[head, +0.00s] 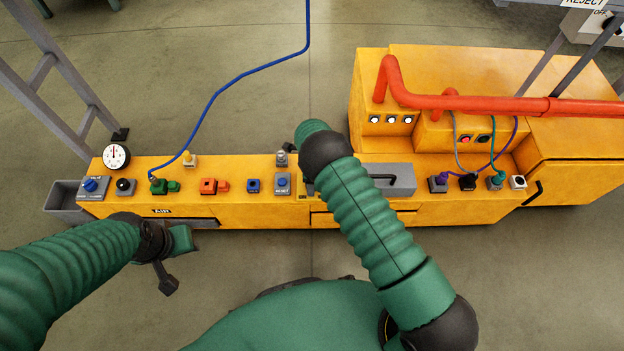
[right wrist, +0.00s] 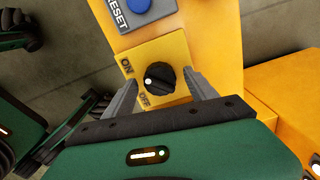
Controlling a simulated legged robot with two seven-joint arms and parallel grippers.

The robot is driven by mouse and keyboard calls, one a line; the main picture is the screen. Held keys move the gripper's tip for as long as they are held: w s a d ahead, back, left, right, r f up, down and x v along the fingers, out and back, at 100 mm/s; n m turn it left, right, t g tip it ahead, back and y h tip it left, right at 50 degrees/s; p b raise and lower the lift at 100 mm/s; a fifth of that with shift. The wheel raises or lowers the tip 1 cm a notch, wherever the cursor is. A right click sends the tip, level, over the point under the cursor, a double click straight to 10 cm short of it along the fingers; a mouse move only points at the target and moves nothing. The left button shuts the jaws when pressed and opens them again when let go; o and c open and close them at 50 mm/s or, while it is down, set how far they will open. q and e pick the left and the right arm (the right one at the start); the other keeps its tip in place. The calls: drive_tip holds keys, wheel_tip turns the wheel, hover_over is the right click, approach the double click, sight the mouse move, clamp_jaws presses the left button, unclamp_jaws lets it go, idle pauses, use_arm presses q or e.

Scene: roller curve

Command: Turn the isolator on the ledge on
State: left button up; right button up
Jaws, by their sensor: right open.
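The isolator (right wrist: 160,78) is a round black knob on a yellow plate with ON at its upper left and OFF at its lower left in the right wrist view. A white dot on the knob lies toward its left side, between the two labels. My right gripper (right wrist: 163,88) is open, its grey fingers to either side of the knob with gaps showing. In the head view my right arm hides this gripper and the isolator. My left gripper (head: 172,268) hangs in front of the ledge at the left; its fingers are unclear.
The yellow ledge (head: 240,208) carries several controls. A blue RESET button (head: 282,180) sits beside the isolator, left of my right arm. A grey block with a handle (head: 400,187) is right of the arm. A blue cable (head: 215,105) rises from a green connector.

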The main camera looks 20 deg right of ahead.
wheel_tip(320, 180, up, 17)
drive_tip(key=p, duration=0.6)
drive_tip(key=shift+f, duration=0.15)
